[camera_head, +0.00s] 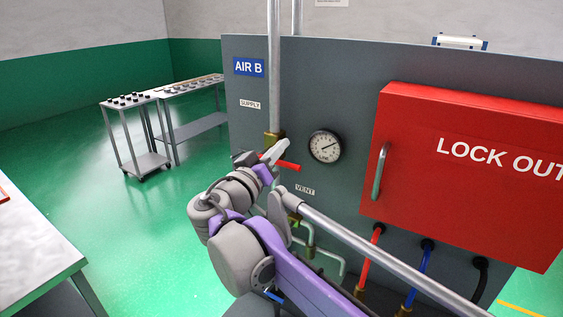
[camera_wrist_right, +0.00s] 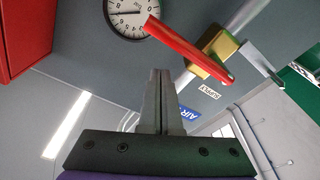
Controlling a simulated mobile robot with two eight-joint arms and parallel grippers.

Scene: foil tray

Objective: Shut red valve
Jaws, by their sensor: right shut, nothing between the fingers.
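The red valve handle (camera_head: 288,166) is a flat red lever at the brass valve body (camera_head: 272,138) on the vertical supply pipe. In the head view it points right, roughly crosswise to the pipe. My right gripper (camera_head: 276,151) is beside the valve, and its fingers hide the handle's left part. In the right wrist view the red handle (camera_wrist_right: 192,50) runs diagonally next to the brass body (camera_wrist_right: 222,46). My right gripper's fingers (camera_wrist_right: 160,76) are together and empty, pointing toward the handle with a small visible gap. My left gripper is not in view.
A pressure gauge (camera_head: 326,146) sits right of the valve. A red lock-out box (camera_head: 430,120) projects from the grey panel (camera_head: 330,80). A slanted grey rail (camera_head: 390,250) crosses in front. Carts (camera_head: 140,130) stand back left; a table (camera_head: 35,245) is at left.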

